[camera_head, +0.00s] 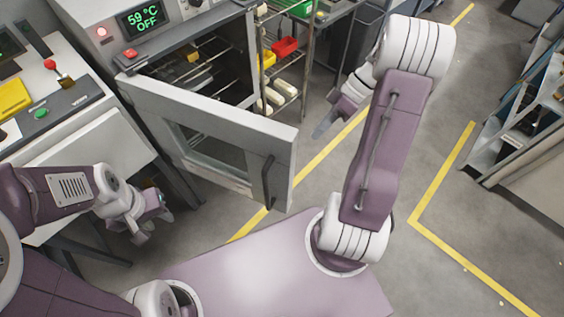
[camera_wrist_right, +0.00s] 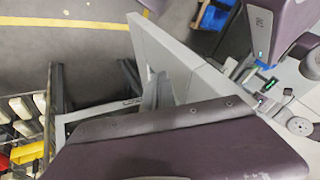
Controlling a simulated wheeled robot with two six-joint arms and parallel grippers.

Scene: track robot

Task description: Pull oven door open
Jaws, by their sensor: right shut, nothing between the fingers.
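The oven (camera_head: 165,25) stands at the upper left of the head view, with a lit display reading 59 °C OFF. Its light grey door (camera_head: 215,115) is swung out, and the racks inside show. The door has a window and a dark handle (camera_head: 268,182) near its free edge. The door also shows in the right wrist view (camera_wrist_right: 185,60). My right gripper (camera_head: 322,128) is shut and empty, beyond the door's free edge and to its right, clear of the handle. My left gripper (camera_head: 152,222) hangs left of the door, below the side counter; its finger gap is unclear.
A wire rack with a red bin (camera_head: 285,47) and white items stands right of the oven. A control counter (camera_head: 60,120) with buttons is at the left. Shelving (camera_head: 530,120) stands at the far right. Grey floor with yellow lines is free between.

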